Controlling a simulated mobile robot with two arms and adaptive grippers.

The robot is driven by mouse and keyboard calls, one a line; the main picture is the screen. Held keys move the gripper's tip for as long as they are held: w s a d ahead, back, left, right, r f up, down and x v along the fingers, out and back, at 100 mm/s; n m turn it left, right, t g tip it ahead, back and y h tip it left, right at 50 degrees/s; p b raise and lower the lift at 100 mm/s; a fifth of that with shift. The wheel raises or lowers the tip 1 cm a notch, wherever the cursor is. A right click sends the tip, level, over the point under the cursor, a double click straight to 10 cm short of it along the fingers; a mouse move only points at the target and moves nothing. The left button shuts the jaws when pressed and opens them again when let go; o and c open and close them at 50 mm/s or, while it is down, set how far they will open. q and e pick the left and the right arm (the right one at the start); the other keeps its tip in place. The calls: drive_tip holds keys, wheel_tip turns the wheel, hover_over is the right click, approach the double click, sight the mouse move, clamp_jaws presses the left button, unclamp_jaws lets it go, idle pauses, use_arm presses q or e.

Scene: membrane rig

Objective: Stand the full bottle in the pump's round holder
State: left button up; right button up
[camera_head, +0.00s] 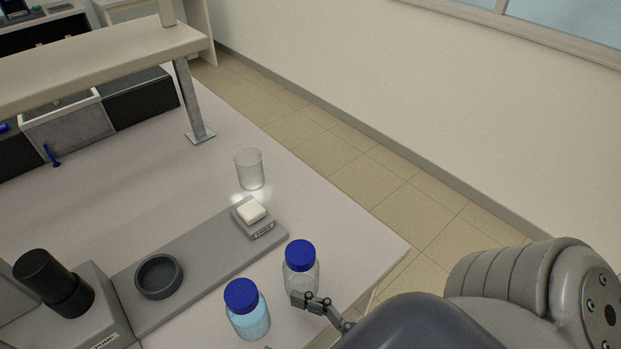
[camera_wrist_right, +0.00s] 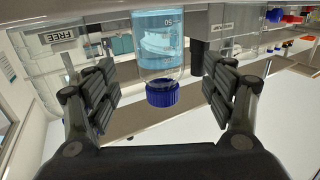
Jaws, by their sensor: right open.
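The full bottle (camera_head: 248,318) has a blue cap and pale blue liquid. It stands upright on the bench near the front edge. The pump's round holder (camera_head: 158,277) is a dark, empty ring on the grey base, left of the bottle. My right gripper (camera_head: 283,322) reaches in from the right, with one finger in front of a clear bottle and the other mostly hidden. In the right wrist view the full bottle (camera_wrist_right: 158,38) appears upside down between the open fingers (camera_wrist_right: 162,80), apart from both pads. My left gripper is not in view.
A clear bottle (camera_head: 301,283) with a blue cap stands close behind my right finger. A small scale (camera_head: 256,222) with a white block and an empty beaker (camera_head: 250,170) stand farther back. A black cylinder on the pump (camera_head: 52,283) rises left of the holder.

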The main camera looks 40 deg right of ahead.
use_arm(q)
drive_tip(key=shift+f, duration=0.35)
use_arm(e)
drive_tip(key=shift+v, duration=1.85)
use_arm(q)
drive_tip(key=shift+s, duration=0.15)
